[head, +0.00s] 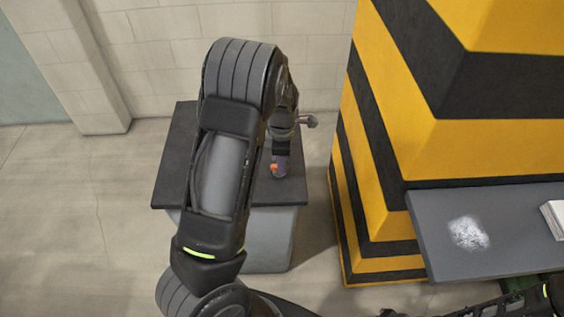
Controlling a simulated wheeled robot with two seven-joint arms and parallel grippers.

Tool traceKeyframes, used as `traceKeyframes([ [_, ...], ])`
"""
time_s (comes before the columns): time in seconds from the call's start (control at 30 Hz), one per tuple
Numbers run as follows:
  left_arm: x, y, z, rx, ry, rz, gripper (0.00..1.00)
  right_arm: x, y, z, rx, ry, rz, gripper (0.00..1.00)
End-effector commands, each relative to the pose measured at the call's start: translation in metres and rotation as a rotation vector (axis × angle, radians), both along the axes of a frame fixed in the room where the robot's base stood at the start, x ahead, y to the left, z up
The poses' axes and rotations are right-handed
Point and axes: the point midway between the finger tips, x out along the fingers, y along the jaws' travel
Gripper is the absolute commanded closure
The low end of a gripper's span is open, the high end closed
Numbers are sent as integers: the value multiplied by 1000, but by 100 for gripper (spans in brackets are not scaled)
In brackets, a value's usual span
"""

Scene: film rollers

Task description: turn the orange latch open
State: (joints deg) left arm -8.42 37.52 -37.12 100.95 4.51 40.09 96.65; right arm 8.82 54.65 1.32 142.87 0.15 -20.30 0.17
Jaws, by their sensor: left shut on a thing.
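My left arm reaches up and over a dark-topped stand, and its left gripper (281,157) points down at the stand's right part. A small orange latch (274,168) shows at the fingertips, on or against a small greyish-purple piece (281,170). The gripper is shut on the orange latch, though the fingers are small and partly hide the contact. How far the latch is turned cannot be told. Of my right arm only a dark part shows at the bottom right; its gripper is out of view.
The stand has a dark top (176,165) and grey body (270,240). A yellow-and-black striped column (400,140) rises close on its right. A grey shelf (500,235) at right carries a white powdery patch (468,233) and a white block (556,215). Floor at left is clear.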

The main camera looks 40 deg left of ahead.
Motion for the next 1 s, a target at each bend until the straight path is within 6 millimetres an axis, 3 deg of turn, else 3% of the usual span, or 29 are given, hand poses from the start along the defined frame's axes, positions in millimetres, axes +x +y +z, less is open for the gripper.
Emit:
traceKeyframes([
  [0.03, 1, 0, 0, 0, -1, -1, 100, 0, 0, 0, 0, 0, 0, 64],
  [0.07, 1, 0, 0, 0, -1, -1, 83, 0, 0, 0, 0, 0, 0, 64],
  [0.3, 0, 0, 0, 0, -1, -1, 64, 0, 0, 0, 0, 0, 0, 64],
  [0.67, 1, 0, 5, 0, -2, -2, 64, 0, 0, 0, 0, 0, 0, 64],
  [1.0, 1, 0, 54, 0, -6, -3, 64, 0, 0, -3, 1, -1, 1, 64],
])
